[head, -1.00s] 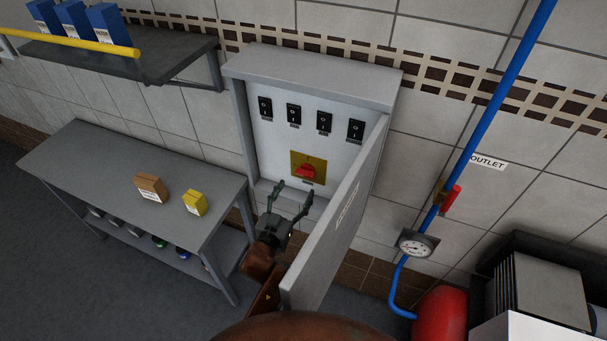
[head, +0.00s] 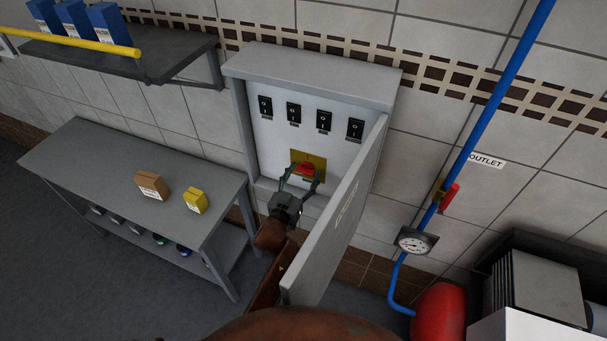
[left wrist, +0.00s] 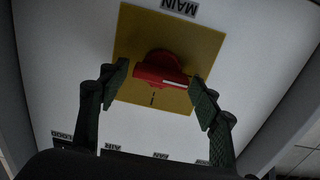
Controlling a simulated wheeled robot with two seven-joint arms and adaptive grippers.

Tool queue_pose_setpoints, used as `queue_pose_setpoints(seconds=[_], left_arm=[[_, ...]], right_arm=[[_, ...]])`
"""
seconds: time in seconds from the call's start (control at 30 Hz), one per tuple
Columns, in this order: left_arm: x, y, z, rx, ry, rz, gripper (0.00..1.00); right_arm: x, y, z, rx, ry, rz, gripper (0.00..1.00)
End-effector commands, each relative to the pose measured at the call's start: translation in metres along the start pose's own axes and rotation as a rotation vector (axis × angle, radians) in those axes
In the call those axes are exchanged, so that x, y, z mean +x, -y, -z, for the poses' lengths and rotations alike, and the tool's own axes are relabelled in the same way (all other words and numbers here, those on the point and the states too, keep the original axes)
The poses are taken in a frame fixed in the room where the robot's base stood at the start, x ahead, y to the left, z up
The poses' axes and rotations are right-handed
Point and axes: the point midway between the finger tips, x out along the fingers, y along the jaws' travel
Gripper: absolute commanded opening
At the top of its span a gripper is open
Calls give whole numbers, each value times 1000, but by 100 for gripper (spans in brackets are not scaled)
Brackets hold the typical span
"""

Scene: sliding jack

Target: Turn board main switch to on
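The main switch is a red rotary knob (head: 305,168) on a yellow plate (head: 318,161), low in the open grey switch board (head: 240,130). In the left wrist view the red knob (left wrist: 160,70) shows a white mark on its handle, and the yellow plate (left wrist: 205,45) lies under a "MAIN" label. My left gripper (head: 302,180) is inside the board, in front of the knob. In the left wrist view its fingers (left wrist: 160,90) are spread, one on each side of the knob, with a gap at the left; contact at the right is unclear. My right gripper is not in view.
The board's door (head: 335,225) stands open just right of my left arm. Several black switches (head: 294,113) sit above the knob. A grey table (head: 90,160) with two small boxes is at left. A blue pipe (head: 485,120) with a gauge (head: 415,241) is at right.

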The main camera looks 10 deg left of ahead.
Motion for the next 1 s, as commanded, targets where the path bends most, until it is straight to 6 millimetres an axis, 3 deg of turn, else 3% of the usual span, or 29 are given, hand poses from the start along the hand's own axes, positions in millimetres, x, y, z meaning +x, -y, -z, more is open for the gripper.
queue_pose_setpoints(seconds=[0.47,0.77,1.0], left_arm=[[0,0,0,0,0,0,23],[0,0,0,35,0,-1,23],[0,0,1,171,0,0,23]], right_arm=[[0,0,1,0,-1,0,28],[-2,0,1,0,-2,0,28],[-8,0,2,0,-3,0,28]])
